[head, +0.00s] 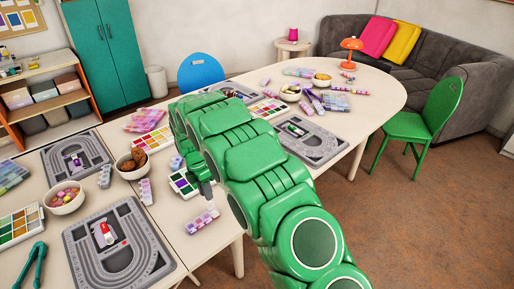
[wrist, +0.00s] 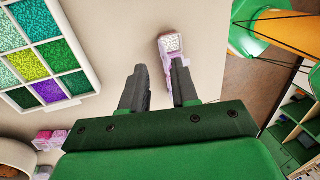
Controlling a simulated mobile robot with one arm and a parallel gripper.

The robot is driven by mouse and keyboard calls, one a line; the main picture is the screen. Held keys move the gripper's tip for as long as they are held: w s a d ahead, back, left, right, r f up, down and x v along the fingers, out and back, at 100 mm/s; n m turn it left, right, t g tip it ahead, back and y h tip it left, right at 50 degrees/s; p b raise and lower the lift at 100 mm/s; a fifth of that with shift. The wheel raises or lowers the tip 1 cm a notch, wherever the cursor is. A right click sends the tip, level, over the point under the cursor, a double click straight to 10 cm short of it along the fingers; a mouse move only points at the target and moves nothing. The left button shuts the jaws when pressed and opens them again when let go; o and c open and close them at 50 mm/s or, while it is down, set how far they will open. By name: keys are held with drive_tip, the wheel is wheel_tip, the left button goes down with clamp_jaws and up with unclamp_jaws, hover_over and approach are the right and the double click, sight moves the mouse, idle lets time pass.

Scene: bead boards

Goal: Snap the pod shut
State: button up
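A small pale purple pod strip (head: 201,222) lies on the table near its front edge, just below my gripper (head: 207,193) in the head view. In the wrist view, a pinkish-purple pod (wrist: 171,44) with a whitish speckled square at its far end sits at the tip of the right finger. My gripper (wrist: 160,70) is open, with a clear gap of bare table between the fingers. The right finger overlaps the pod's near part and hides some of it; I cannot tell if they touch. I cannot clearly tell how far the pod's lid stands open.
A bead palette (wrist: 52,52) lies left of the fingers in the wrist view. Grey bead boards (head: 115,250), a bowl of sweets (head: 63,198) and a bowl of cookies (head: 131,165) stand on the tables. A green chair (head: 425,120) stands at the right. Bare table surrounds the pod.

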wheel_tip(320, 180, up, 6)
drive_tip(key=s+d+r+m+g, duration=0.1)
drive_tip(key=s+d+r+m, duration=0.2)
drive_tip(key=d+r+m, duration=0.7)
drive_tip(key=shift+d+r+m+g+h, duration=0.3)
drive_tip(key=shift+d+r+m+h, duration=0.1)
drive_tip(key=shift+d+r, duration=3.35)
drive_tip(key=shift+d+f, duration=0.5)
